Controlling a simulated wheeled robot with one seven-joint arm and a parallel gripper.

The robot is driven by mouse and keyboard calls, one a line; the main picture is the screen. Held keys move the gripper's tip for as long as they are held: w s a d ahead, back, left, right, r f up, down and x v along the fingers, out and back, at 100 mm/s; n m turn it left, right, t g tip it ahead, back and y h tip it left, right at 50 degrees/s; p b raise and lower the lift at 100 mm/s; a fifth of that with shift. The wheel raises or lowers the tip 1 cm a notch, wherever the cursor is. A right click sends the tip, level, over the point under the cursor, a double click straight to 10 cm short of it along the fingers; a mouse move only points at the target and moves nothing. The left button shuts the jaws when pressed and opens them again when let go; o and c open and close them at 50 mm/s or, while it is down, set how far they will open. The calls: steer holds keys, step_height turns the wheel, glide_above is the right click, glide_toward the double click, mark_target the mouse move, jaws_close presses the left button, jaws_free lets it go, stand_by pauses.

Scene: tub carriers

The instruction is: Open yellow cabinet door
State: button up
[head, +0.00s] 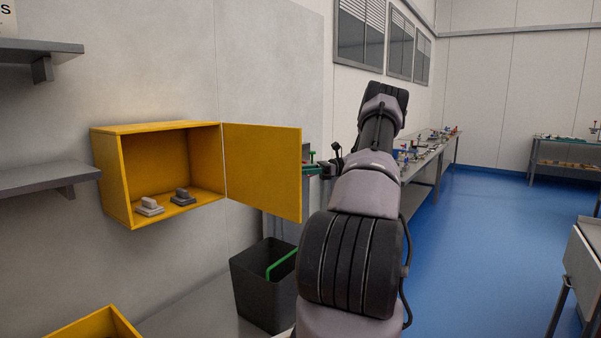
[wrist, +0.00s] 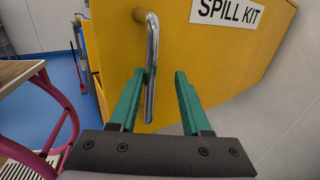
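The yellow cabinet (head: 113,180) is fixed to the wall at the left of the head view. Its door (head: 262,172) stands wide open, swung out to the right, so the inside shows. The door's outer face (wrist: 225,65) fills much of the wrist view, with a "SPILL KIT" label (wrist: 227,10) and a silver bar handle (wrist: 152,45). My gripper (wrist: 160,72) has its green fingers apart. The handle's lower part lies between them, close beside the left finger; I cannot tell whether they touch. In the head view my gripper (head: 313,168) is partly hidden behind the door's free edge.
Two grey blocks (head: 149,206) (head: 182,196) sit inside the cabinet. A black bin (head: 258,297) with a green handle stands below the door. Grey shelves (head: 40,178) are at the left. A long workbench (head: 430,160) lies beyond my arm. Blue floor at the right is open.

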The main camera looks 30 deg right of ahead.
steer(key=v, duration=1)
steer(key=shift+d, duration=0.4)
steer(key=shift+s, duration=0.15)
